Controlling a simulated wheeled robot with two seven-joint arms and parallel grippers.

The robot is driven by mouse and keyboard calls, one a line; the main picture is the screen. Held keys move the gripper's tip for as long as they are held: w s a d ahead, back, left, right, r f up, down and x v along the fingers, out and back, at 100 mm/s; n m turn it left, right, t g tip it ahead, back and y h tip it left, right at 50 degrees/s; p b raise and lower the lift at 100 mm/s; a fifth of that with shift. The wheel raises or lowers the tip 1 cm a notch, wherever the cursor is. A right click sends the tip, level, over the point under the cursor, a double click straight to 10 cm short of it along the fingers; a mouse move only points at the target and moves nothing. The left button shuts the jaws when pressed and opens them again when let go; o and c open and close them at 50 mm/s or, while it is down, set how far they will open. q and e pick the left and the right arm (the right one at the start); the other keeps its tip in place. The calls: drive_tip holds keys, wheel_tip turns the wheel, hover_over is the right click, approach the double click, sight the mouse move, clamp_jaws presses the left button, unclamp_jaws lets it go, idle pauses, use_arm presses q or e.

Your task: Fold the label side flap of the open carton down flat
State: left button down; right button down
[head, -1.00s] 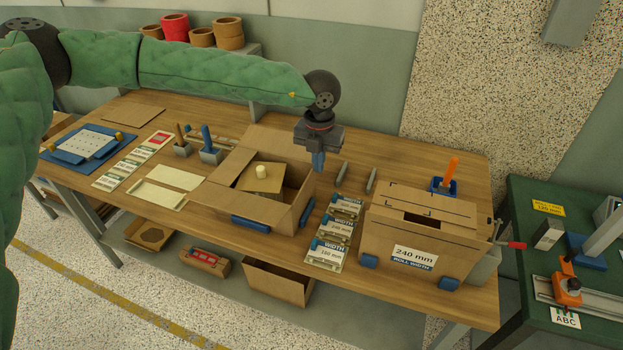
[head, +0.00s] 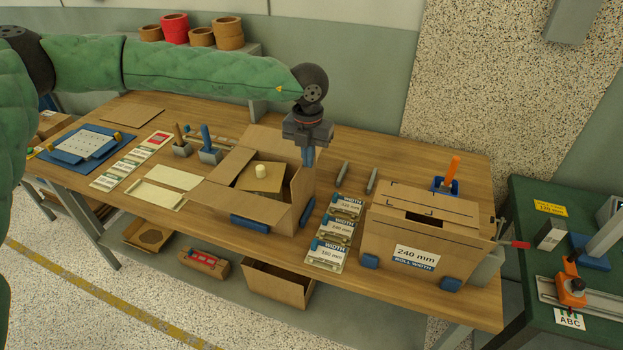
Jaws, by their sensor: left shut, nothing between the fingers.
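The open carton (head: 264,214) sits mid-table in blue corner blocks, with a cream round piece (head: 261,170) on a brown insert inside. One flap (head: 223,164) spreads outward at its left and another (head: 218,196) spreads out low at the front. The back flap (head: 275,143) stands up. At the right, a cardboard panel (head: 302,182) stands roughly upright. I cannot see a label on this carton. My left gripper (head: 308,158) is shut and empty, pointing down at this panel's top edge; I cannot tell whether it touches. My right gripper is out of view.
A closed carton (head: 410,240) marked 240 mm stands at the right. Width cards (head: 334,232) and two grey bars (head: 371,181) lie between the cartons. Blue and dark tool holders (head: 208,154) stand at the left. A blue holder (head: 445,185) with an orange handle stands behind the closed carton.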

use_arm(q)
drive_tip(key=shift+a, duration=0.1)
drive_tip(key=shift+w+a+f+b, duration=0.15)
drive_tip(key=shift+a+b, duration=0.25)
drive_tip(key=shift+b, duration=0.05)
drive_tip(key=shift+w+a, duration=0.1)
drive_tip(key=shift+a, duration=0.2)
drive_tip(key=shift+w+a+f+b, duration=0.1)
drive_tip(key=shift+w+a+b, duration=0.15)
drive_tip(key=shift+a+b, duration=0.55)
drive_tip(key=shift+w+a+f+b, duration=0.25)
drive_tip(key=shift+a+f+b, duration=0.1)
drive_tip(key=shift+a+b, duration=0.3)
